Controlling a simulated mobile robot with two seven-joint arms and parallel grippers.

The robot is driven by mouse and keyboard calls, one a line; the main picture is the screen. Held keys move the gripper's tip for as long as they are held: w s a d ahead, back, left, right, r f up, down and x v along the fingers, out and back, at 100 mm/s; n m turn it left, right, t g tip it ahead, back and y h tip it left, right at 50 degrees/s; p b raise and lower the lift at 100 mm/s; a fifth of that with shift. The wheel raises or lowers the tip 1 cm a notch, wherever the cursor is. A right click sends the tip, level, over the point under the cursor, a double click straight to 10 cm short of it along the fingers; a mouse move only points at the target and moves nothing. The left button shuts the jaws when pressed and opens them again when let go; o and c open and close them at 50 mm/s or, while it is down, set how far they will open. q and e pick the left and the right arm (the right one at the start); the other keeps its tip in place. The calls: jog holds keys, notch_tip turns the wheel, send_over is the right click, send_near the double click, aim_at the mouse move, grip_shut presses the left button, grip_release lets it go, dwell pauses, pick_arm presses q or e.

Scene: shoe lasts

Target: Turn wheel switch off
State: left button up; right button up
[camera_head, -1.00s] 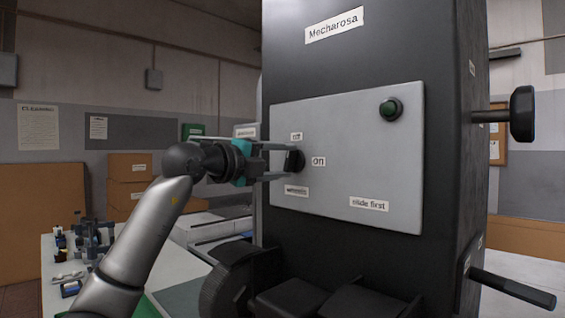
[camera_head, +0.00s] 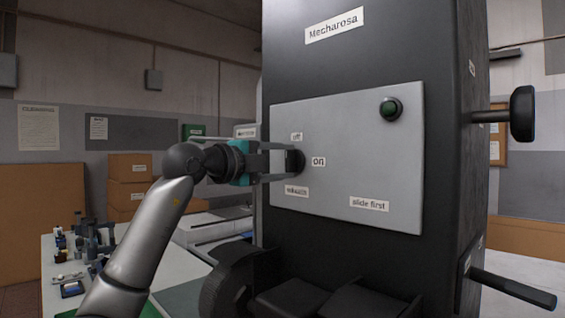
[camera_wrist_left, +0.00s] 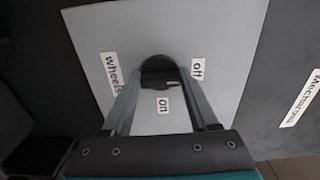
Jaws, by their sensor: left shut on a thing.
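The wheel switch is a small black round knob (camera_head: 296,161) on the light grey panel (camera_head: 330,120) of the dark machine. An "off" label (camera_head: 297,136) is above the knob and an "on" label (camera_head: 318,161) is to its right. My left gripper (camera_head: 286,161) reaches in from the left and is shut on the knob, one finger above and one below. In the left wrist view the knob (camera_wrist_left: 157,65) sits between the fingers, with "off" to the right and "on" below. The knob's exact pointing is hard to tell. My right gripper is not in view.
A green button (camera_head: 390,109) is at the panel's upper right. A black handwheel (camera_head: 521,114) and a lever (camera_head: 513,289) stick out from the machine's right side. A black wheel-like part (camera_head: 232,287) is below the panel. A table (camera_head: 190,262) with small items stands at left.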

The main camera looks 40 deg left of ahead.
pick_arm(q)
jog(key=o, duration=1.4)
jog(key=s+b, duration=0.2)
jog(key=s, duration=0.3)
jog(key=s+a+b, duration=0.1)
jog(key=s+b, duration=0.1)
jog(key=s, duration=0.3)
jog(key=s+b, duration=0.2)
jog(key=s, duration=0.3)
jog(key=shift+s+a, duration=0.1)
jog(key=shift+a, duration=0.05)
